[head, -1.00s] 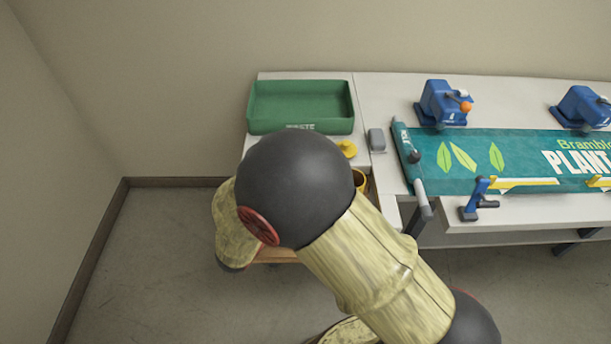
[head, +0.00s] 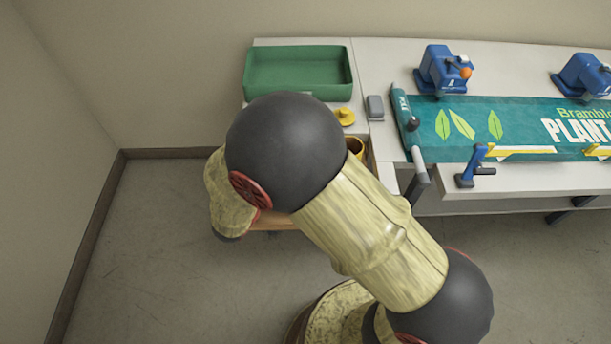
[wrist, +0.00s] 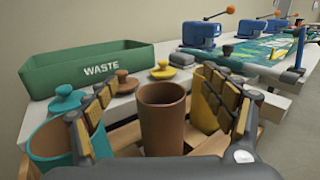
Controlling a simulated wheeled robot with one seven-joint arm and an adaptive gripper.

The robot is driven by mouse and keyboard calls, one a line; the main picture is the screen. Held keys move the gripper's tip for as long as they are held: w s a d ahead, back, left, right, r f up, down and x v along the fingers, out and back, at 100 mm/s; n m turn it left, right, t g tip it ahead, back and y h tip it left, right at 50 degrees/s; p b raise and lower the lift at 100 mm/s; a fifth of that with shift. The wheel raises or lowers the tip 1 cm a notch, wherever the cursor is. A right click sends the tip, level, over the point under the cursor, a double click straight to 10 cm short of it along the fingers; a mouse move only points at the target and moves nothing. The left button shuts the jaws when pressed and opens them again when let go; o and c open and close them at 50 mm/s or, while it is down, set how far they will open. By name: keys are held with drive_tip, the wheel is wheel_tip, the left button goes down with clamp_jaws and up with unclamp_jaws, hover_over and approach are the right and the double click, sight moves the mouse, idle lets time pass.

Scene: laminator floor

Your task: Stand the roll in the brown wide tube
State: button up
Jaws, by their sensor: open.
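The brown wide tube (wrist: 162,120) stands upright in the middle of the wrist view, its open mouth up; its bottom is hidden. My gripper (wrist: 156,90) is open, with one finger on each side of the brown tube; I cannot tell whether they touch it. No roll shows between the fingers. A teal banner (head: 520,125) lies on the bench in the head view, with a rolled left end (head: 402,112); I cannot tell whether this is the roll. My arm hides the gripper and brown tube in the head view.
A teal tube (wrist: 52,142) stands left of the brown one and a yellow tube (wrist: 203,112) right. Teal (wrist: 66,98), brown (wrist: 122,82) and yellow (wrist: 162,71) lids lie behind. A green waste tray (wrist: 95,68) stands at the back. Blue machines (head: 443,72) stand along the bench.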

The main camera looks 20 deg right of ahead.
drive_tip(key=p+v, duration=0.1)
drive_tip(key=v, duration=0.3)
idle(0.3)
idle(0.7)
